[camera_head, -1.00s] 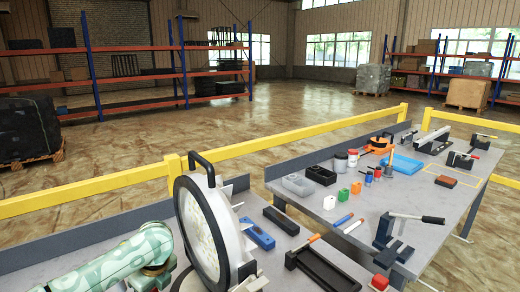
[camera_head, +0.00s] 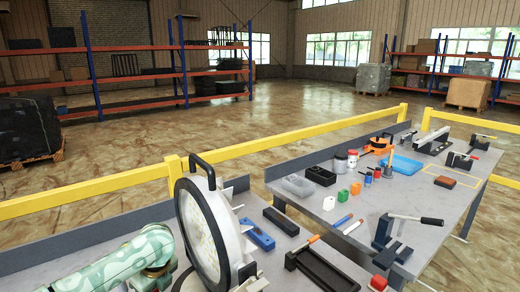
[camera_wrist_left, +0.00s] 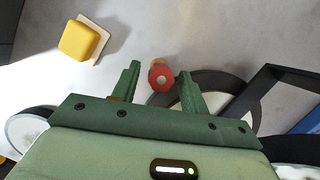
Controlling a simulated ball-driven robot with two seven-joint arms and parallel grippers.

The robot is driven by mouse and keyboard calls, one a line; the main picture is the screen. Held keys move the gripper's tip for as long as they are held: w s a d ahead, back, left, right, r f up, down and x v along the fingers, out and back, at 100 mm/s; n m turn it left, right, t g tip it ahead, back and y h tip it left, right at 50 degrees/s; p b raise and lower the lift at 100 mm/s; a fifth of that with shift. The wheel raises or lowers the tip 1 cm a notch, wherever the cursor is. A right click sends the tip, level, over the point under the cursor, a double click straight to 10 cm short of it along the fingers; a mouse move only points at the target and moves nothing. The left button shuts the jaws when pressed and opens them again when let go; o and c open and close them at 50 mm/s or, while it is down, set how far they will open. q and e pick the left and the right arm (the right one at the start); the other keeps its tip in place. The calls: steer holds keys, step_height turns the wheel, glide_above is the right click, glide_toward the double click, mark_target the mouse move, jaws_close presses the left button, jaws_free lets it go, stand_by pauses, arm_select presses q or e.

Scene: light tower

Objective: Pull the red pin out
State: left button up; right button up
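A red pin head (camera_wrist_left: 162,77), round with a pale centre, shows in the left wrist view. It sits between the fingertips of my green left gripper (camera_wrist_left: 160,80). The gripper is open, with a small gap on each side of the pin head. What the pin is set in is hard to tell; a dark curved ring lies behind it. In the head view my patterned left arm reaches in behind the round lamp (camera_head: 203,225) with its black handle, and the lamp hides the gripper and pin. My right gripper is in neither view.
A yellow block (camera_wrist_left: 77,42) lies on a white pad to the left in the wrist view. A black handle frame (camera_wrist_left: 255,92) is at right. On the bench are a blue device (camera_head: 257,234), a black bar (camera_head: 281,221) and a black tray (camera_head: 330,272).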

arm_select(q)
jaws_close()
steer(key=shift+w+r+p, duration=0.25)
steer(key=shift+r+p, duration=0.2)
steer(key=shift+p, duration=0.05)
steer(key=shift+s+r, duration=0.25)
steer(key=shift+w+r+p, duration=0.1)
steer(key=shift+r+p, duration=0.35)
steer(key=shift+p, duration=0.35)
steer(key=shift+r+p, duration=2.95)
steer(key=shift+p, duration=0.3)
